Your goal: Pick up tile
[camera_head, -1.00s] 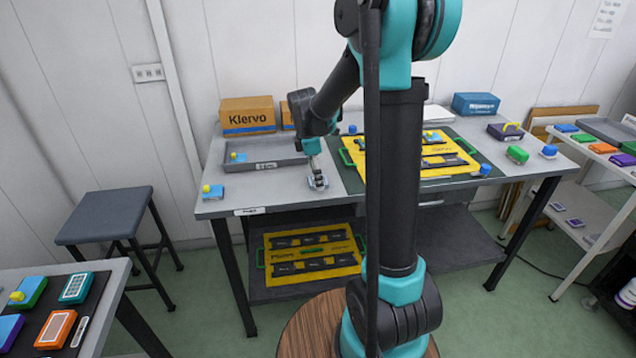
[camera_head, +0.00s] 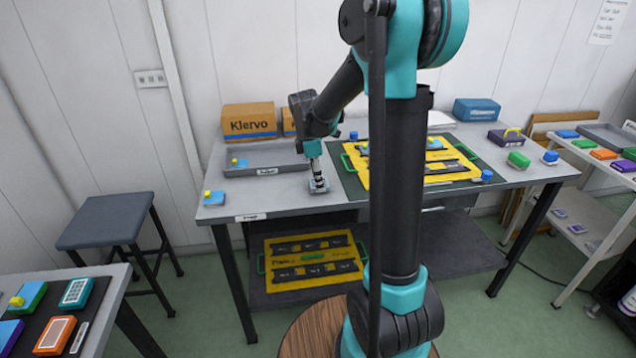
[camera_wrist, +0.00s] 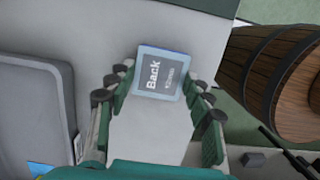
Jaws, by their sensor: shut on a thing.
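A small pale-blue tile (camera_wrist: 162,75) with a grey face that reads "Back" sits between the fingertips in the wrist view. My gripper (camera_wrist: 158,88) is shut on it, with a finger along each side. In the head view my gripper (camera_head: 318,184) points down at the grey table (camera_head: 275,198), left of the yellow board. The tile is small there and partly hidden by the fingers. I cannot tell whether it touches the table top.
A grey tray (camera_head: 262,157) lies behind and left of my gripper. The yellow board (camera_head: 440,166) lies to the right, partly behind my arm. A stool (camera_head: 112,220) stands left.

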